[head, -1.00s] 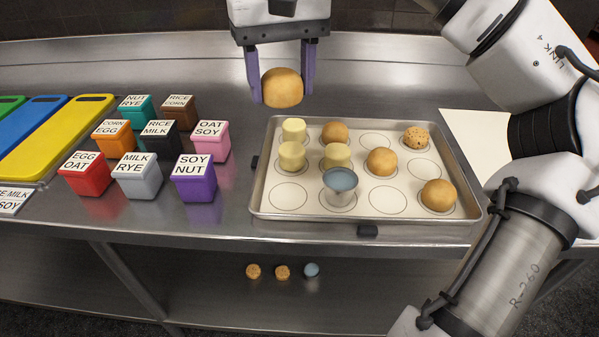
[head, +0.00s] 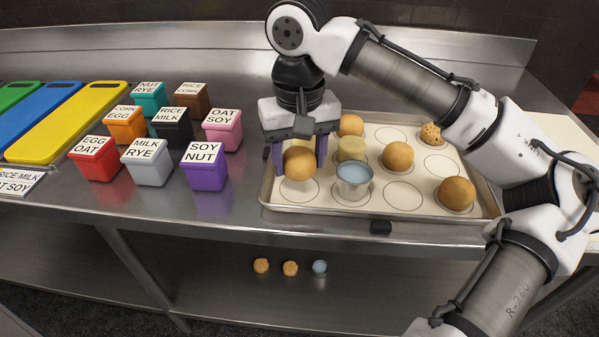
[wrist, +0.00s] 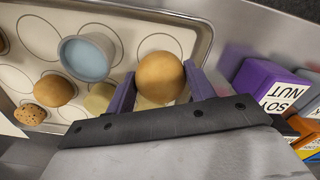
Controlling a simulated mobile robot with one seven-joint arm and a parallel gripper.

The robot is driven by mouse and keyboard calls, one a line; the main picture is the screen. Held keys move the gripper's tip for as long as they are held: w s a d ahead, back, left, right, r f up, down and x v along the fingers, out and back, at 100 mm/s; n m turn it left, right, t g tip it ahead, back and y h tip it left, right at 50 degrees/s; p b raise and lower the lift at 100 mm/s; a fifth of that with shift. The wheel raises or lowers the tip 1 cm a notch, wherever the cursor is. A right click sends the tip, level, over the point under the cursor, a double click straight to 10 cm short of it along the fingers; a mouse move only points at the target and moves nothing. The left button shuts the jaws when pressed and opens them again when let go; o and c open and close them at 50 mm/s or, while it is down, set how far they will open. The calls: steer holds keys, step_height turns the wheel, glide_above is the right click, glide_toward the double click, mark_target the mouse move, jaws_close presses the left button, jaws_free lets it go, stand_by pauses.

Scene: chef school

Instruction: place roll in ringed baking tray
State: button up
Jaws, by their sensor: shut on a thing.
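My gripper (head: 298,160) is shut on a smooth round tan roll (head: 300,164), which also shows between the purple fingers in the wrist view (wrist: 160,77). It holds the roll over the left part of the baking tray (head: 385,209), a metal tray with a pale mat printed with rings. A bare ring (head: 300,190) shows just in front of the roll. I cannot tell whether the roll touches the mat. My gripper partly hides the pale yellow cylinders on the left.
A metal cup with blue contents (head: 354,182) stands close right of the held roll, with a yellow cylinder (head: 352,149) behind it. A speckled cookie (head: 431,134) is at the back right. Labelled boxes, the purple one (head: 206,170) nearest, stand left of the tray.

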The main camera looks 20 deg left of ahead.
mark_target(300, 175)
steer(key=shift+f, duration=1.9)
steer(key=shift+f, duration=0.1)
steer(key=o, duration=1)
steer(key=shift+c, duration=0.2)
step_height(300, 175, up, 12)
steer(key=shift+r, duration=0.15)
